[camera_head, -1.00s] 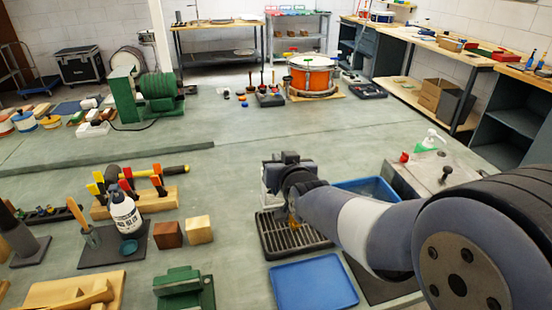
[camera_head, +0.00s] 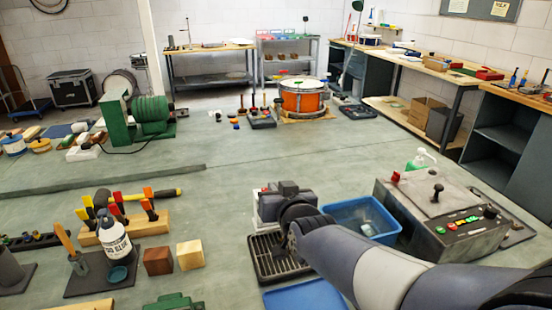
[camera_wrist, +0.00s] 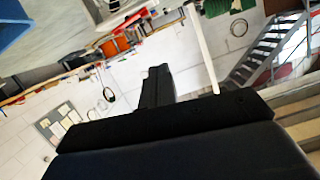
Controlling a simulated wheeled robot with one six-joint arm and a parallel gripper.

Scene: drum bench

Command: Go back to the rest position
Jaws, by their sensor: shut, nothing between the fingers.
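My arm reaches in from the lower right in the head view, and its wrist end is above the black slotted tray (camera_head: 270,262). My gripper's fingers are hidden behind the wrist in the head view. In the wrist view my gripper (camera_wrist: 158,72) shows as dark fingers together with nothing between them. The wrist view is tilted and looks out over the room, with stairs (camera_wrist: 268,52) at the right.
A blue bin (camera_head: 335,212) and a grey control box (camera_head: 455,245) stand right of my wrist. A blue tray (camera_head: 305,297) lies below it. A white bottle (camera_head: 114,240), wooden blocks (camera_head: 190,254) and a tool rack (camera_head: 150,226) stand left. The bench's middle is clear.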

